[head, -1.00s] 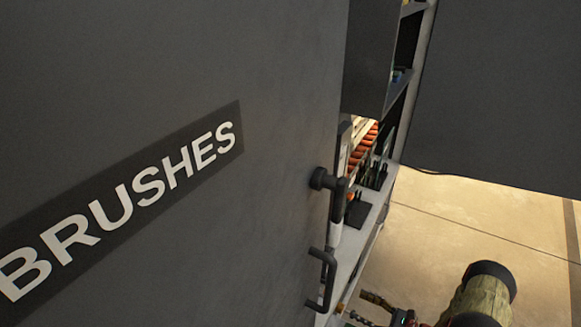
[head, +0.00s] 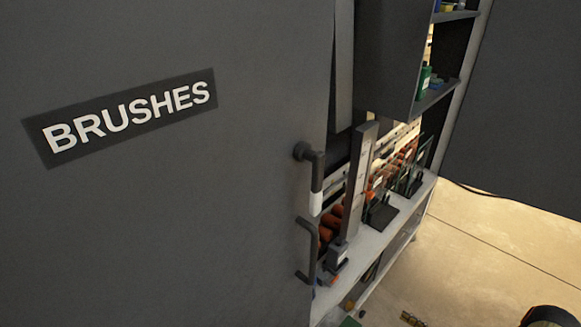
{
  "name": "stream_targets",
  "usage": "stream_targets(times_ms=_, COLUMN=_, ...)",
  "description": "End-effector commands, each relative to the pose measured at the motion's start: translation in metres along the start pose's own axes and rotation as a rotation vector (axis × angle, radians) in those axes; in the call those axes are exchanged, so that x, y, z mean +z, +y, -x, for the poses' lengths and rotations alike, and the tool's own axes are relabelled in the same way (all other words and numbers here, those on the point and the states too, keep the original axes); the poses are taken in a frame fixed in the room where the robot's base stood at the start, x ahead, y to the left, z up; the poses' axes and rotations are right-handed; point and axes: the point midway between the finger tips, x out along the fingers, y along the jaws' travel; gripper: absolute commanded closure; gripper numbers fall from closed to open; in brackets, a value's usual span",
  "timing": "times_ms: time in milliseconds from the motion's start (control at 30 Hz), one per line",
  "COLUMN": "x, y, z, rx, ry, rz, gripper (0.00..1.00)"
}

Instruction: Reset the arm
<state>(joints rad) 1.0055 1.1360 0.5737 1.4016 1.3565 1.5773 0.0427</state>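My gripper does not show in the head view. At the bottom right edge, a dark rounded end of a cylinder (head: 548,316) shows, cut off by the frame; it may be part of my arm, but I cannot tell. A small mottled brown piece (head: 415,319) shows at the bottom edge, also cut off. No hold on any object is visible.
A large dark grey door (head: 170,220) labelled BRUSHES (head: 130,117) fills the left, with a black handle (head: 308,255) at its right edge. Behind it are shelves (head: 435,95) and a light counter (head: 405,215) with tools. Tan floor (head: 480,240) lies clear at right.

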Motion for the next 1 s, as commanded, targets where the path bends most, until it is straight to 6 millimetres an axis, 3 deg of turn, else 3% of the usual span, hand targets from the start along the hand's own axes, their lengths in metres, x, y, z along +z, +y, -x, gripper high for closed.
stream_targets(times_ms=167, x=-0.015, y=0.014, z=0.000, rx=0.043, ry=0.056, rz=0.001, gripper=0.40)
stream_targets(times_ms=467, x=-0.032, y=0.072, z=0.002, rx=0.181, ry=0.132, rz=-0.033, gripper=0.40)
stream_targets(times_ms=600, x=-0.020, y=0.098, z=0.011, rx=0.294, ry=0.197, rz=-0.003, gripper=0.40)
stream_targets(times_ms=767, x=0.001, y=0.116, z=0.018, rx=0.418, ry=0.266, rz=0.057, gripper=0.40)
stream_targets(times_ms=1000, x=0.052, y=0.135, z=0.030, rx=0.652, ry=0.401, rz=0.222, gripper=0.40)
